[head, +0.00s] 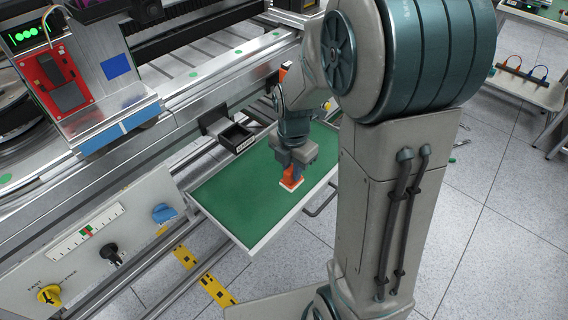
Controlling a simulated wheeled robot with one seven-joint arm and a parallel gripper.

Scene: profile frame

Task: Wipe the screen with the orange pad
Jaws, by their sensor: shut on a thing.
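The orange pad (291,183), with a pale underside, is at the right part of a green-topped tray (232,205). My gripper (292,168) points down from above and is shut on the pad. I cannot tell whether the pad touches the green surface or is just above it. A small dark screen (30,38) with several green lit dots is at the top left, on the machine, well away from my gripper.
A black open box (236,137) sits at the tray's back edge. A red panel (60,88) is below the screen. A control panel with a yellow knob (50,294), black knob (110,252) and blue knob (164,213) is left of the tray. Floor (490,245) at right is mostly clear.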

